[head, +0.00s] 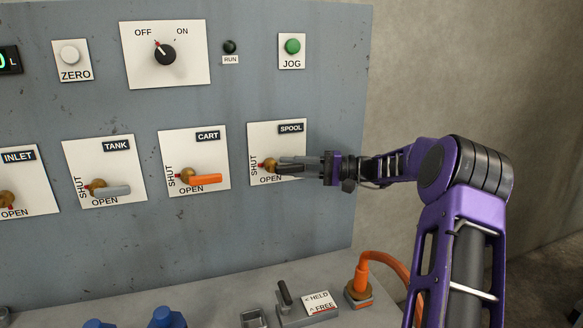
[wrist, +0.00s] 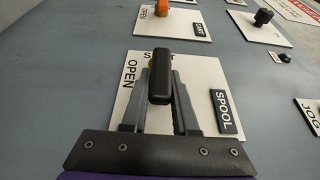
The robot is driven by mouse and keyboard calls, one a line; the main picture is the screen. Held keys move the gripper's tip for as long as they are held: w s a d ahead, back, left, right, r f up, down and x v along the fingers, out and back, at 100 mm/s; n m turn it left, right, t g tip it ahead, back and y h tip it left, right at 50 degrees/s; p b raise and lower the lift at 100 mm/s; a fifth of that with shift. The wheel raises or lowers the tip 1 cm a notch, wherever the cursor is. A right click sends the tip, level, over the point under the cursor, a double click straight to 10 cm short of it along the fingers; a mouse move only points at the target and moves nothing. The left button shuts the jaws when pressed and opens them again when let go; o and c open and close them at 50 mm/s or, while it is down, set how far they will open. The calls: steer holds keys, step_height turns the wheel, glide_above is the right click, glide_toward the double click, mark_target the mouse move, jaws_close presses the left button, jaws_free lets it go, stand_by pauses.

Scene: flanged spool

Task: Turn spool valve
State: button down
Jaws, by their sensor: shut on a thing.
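The spool valve sits on a white plate (head: 291,138) labelled SPOOL, with SHUT at its left and OPEN below. Its brass hub (head: 269,165) has a small red mark on the left, toward SHUT. My gripper (head: 284,165) reaches in from the right and hides most of the handle in the head view. In the wrist view the black handle (wrist: 160,82) lies between the two fingers of my gripper (wrist: 161,92), which is shut on it. The handle runs out sideways from the hub, about level, like the levers beside it.
The cart valve's orange lever (head: 206,179) and the tank valve's grey lever (head: 113,191) stand to the left. The OFF/ON knob (head: 165,54) and green JOG button (head: 292,46) are above. Below, a ledge carries a black toggle lever (head: 285,292) and an orange plug (head: 361,282) with cable.

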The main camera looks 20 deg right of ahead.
steer(key=c, duration=0.7)
jaws_free()
steer(key=v, duration=1.7)
steer(key=shift+d+p, duration=0.25)
steer(key=shift+p, duration=0.1)
steer(key=shift+a, duration=0.15)
